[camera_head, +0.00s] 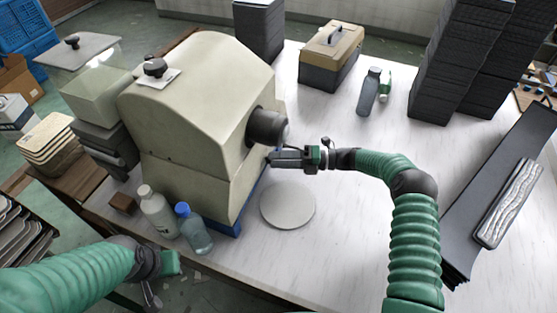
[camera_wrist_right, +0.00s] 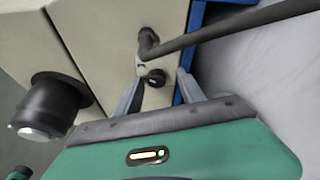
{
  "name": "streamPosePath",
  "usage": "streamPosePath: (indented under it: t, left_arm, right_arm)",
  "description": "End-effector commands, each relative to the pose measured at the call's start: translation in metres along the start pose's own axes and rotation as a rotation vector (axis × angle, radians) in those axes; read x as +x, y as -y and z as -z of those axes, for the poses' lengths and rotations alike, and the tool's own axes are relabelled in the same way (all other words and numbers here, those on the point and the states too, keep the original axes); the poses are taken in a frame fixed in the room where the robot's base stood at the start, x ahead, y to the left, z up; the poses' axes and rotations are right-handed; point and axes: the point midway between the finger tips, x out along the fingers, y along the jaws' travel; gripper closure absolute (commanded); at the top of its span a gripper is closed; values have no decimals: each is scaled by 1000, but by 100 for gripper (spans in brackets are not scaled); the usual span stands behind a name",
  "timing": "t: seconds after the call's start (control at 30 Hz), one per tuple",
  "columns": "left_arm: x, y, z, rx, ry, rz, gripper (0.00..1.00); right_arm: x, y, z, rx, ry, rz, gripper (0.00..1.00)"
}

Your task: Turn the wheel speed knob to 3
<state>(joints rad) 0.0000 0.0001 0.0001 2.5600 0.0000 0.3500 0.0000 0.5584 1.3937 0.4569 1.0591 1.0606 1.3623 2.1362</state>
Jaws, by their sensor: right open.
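A cream machine (camera_head: 185,110) stands on the white table. In the right wrist view, a small black knob (camera_wrist_right: 156,77) sits on the machine's cream face (camera_wrist_right: 160,98); no number on it is readable. My right gripper (camera_wrist_right: 156,92) is open, with one finger on each side of this knob; contact cannot be told. In the head view, my right gripper (camera_head: 272,158) is beside the machine's right face, below its dark round spout, and hides the knob. My left gripper (camera_head: 152,296) hangs at the lower left, away from the machine; its jaw opening is unclear.
The dark spout (camera_head: 268,127) sticks out above my right gripper; a dark bar (camera_wrist_right: 230,30) passes close by in the wrist view. Two bottles (camera_head: 158,212) (camera_head: 194,230) stand before the machine. A round disc (camera_head: 288,205) lies below my right gripper.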

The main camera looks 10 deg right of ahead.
Motion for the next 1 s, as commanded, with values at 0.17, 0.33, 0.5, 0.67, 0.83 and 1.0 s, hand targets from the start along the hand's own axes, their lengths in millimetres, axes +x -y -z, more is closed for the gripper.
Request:
streamPosePath:
  t: [0.17, 0.33, 0.5, 0.67, 0.83, 1.0]
  left_arm:
    - [1, 0, 0, 0, 0, 0, 100]
    - [6, 0, -1, 0, 0, 0, 100]
    - [14, 0, -3, 0, 0, 0, 100]
    - [22, 0, -5, 0, 0, 0, 100]
    - [28, 0, -7, 0, 0, 0, 100]
    - [28, 0, -7, 0, 0, 0, 100]
  right_arm:
    - [-5, 0, -1, -1, 2, -1, 53]
    - [-38, 2, -1, -3, 5, 1, 53]
    - [-89, 4, -1, -2, 5, 1, 53]
    - [-133, 6, -1, -1, 4, -1, 53]
    - [-163, 5, -2, 0, 3, -1, 53]
    - [-171, 3, -1, 2, 0, -1, 53]
